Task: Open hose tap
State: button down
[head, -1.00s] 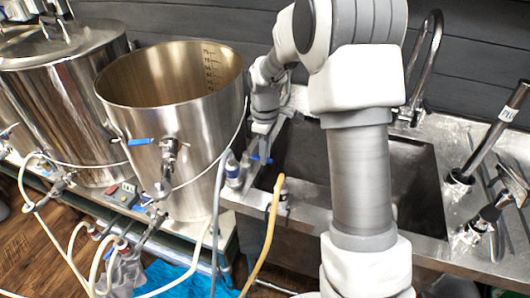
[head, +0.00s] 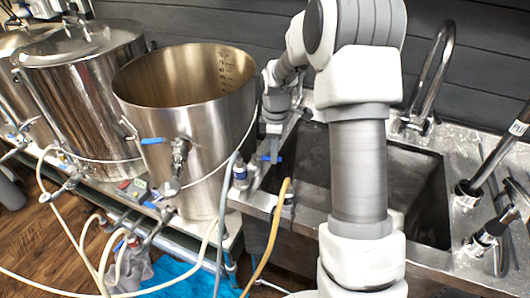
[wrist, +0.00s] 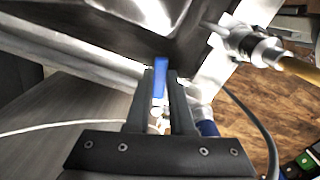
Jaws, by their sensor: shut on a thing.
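The hose tap's blue lever (head: 272,158) shows at the left rim of the sink, below my gripper (head: 270,147). In the wrist view the blue lever (wrist: 161,72) stands between the two dark fingertips of my gripper (wrist: 161,82), which is shut on it. Metal parts of the tap (wrist: 157,115) show between the fingers lower down. The fingers hide much of the tap body, and I cannot tell from its shape how far it is turned.
The sink (head: 414,180) lies right of the tap. A steel pot (head: 185,95) stands close on the left. A yellow hose (head: 266,245) and a grey hose (head: 222,225) hang in front. A tall faucet (head: 432,75) stands behind the sink.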

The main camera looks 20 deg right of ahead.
jog(key=w+n+p, duration=0.1)
jog(key=n, duration=0.1)
jog(key=w+n+p, duration=0.1)
jog(key=n, duration=0.1)
jog(key=w+n+p, duration=0.1)
jog(key=n+p, duration=0.1)
jog(key=n, duration=0.1)
jog(key=shift+w+d+r, duration=0.15)
jog(key=shift+w, duration=0.25)
jog(key=w+n+p, duration=0.1)
jog(key=n, duration=0.1)
jog(key=n+p, duration=0.1)
jog(key=shift+w+a+n, duration=0.35)
jog(key=shift+n, duration=0.05)
jog(key=shift+w+a+n+p, duration=0.35)
jog(key=shift+n+p, duration=0.1)
jog(key=shift+n, duration=0.5)
jog(key=shift+w+a+n+p, duration=0.25)
jog(key=shift+w+n+p, duration=0.15)
jog(key=shift+n, duration=0.55)
jog(key=c, duration=0.8)
grip_release()
jog(key=shift+a, duration=0.1)
